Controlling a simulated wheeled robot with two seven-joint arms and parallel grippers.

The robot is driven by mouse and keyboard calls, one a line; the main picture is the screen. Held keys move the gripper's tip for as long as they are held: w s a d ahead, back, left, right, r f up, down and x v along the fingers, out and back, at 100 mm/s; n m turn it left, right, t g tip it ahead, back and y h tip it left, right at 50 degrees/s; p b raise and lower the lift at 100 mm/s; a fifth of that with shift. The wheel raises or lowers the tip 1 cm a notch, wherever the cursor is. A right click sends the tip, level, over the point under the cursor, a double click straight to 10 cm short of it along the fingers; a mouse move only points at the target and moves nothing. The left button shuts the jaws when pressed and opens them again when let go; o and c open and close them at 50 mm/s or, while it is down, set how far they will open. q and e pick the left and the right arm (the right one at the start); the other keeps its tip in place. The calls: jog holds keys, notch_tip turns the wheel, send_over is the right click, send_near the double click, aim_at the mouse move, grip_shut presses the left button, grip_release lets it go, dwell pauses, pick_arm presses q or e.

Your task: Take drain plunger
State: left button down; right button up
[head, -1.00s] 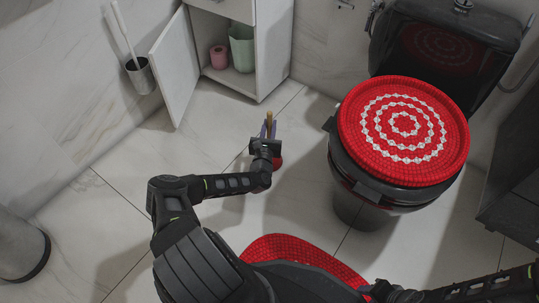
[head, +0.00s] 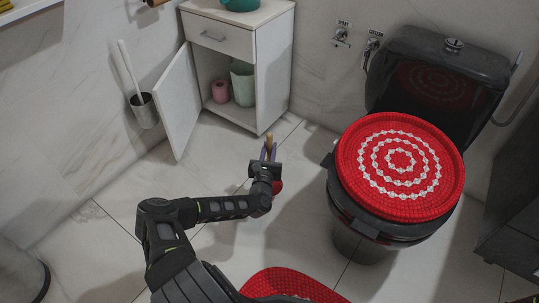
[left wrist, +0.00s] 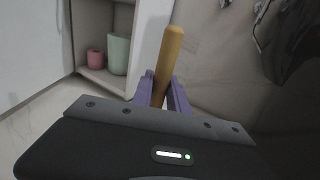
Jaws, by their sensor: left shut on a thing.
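The drain plunger has a wooden handle, which shows in the left wrist view (left wrist: 168,62) standing up between the purple fingers. In the head view a bit of the handle (head: 269,141) shows above my left gripper (head: 268,153), and its red cup (head: 277,187) shows partly behind the gripper. My left gripper is shut on the handle, in front of the open cabinet and left of the toilet. The rest of the plunger is hidden by the gripper. My right gripper is not in view.
A white cabinet (head: 273,62) stands at the back with its door (head: 178,105) open, holding a pink roll (head: 220,92) and a green bin (head: 243,84). A black toilet with a red lid cover (head: 400,205) is at right. A toilet brush holder (head: 144,110) hangs on the left wall.

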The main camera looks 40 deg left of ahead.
aim_at(269, 145)
pick_arm(q)
notch_tip(269, 145, up, 3)
jog(key=shift+r+p, duration=0.15)
jog(key=shift+p, duration=0.25)
jog(key=shift+w, duration=0.1)
dwell(0.3)
